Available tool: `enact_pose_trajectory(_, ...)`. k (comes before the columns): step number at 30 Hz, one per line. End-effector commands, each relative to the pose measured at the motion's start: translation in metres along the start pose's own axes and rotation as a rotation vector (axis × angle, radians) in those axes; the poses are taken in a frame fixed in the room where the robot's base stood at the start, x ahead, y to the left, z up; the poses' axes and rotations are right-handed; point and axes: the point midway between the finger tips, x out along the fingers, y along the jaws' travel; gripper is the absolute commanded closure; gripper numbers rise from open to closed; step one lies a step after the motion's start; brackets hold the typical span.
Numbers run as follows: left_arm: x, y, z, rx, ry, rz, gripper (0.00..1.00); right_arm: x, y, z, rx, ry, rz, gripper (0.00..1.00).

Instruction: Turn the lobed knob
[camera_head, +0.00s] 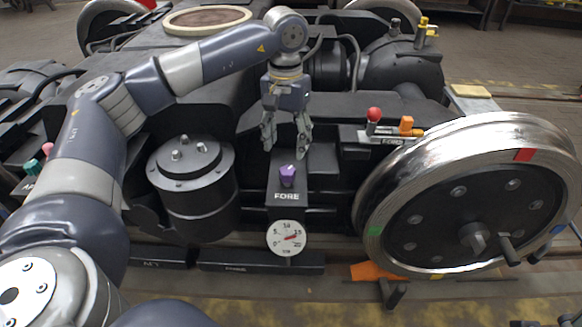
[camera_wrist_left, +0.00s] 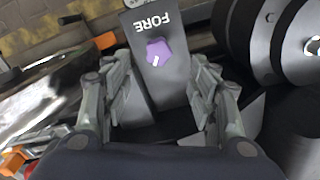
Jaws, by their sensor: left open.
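The purple lobed knob (camera_head: 287,175) stands on top of a dark box marked FORE (camera_head: 287,196), with a round white dial gauge (camera_head: 287,238) on the front below it. In the left wrist view the knob (camera_wrist_left: 158,52) shows from above as a star shape with a white mark, beside the FORE lettering. My left gripper (camera_head: 286,146) is open and points down, above and slightly behind the knob, with nothing between its fingers. In the left wrist view its two fingers (camera_wrist_left: 160,98) stand apart, short of the knob. My right gripper is not seen.
A large steel wheel (camera_head: 465,195) with coloured marks stands to the right. A black cylinder (camera_head: 193,185) stands left of the box. A red-balled lever (camera_head: 374,115) and orange block (camera_head: 407,124) sit behind right. An orange wedge (camera_head: 372,272) lies below the wheel.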

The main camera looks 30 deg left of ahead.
Motion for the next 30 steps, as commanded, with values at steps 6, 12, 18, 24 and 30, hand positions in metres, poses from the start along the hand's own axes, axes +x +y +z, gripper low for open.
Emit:
enact_pose_trajectory(6, 0.048, 0.0, 0.001, 0.0, -0.003, 0.0, 0.46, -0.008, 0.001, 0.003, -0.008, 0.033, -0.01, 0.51)
enact_pose_trajectory(12, 0.071, 0.001, 0.001, 0.0, -0.001, 0.002, 0.46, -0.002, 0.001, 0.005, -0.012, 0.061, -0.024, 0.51)
enact_pose_trajectory(18, 0.077, 0.001, 0.0, 0.0, 0.0, 0.003, 0.46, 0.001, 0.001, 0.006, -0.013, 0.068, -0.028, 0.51)
enact_pose_trajectory(24, 0.076, 0.001, 0.0, 0.0, -0.001, 0.003, 0.46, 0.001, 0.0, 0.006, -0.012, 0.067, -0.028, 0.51)
enact_pose_trajectory(30, 0.076, 0.001, 0.0, 0.0, -0.001, 0.003, 0.9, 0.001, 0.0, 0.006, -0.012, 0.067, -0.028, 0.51)
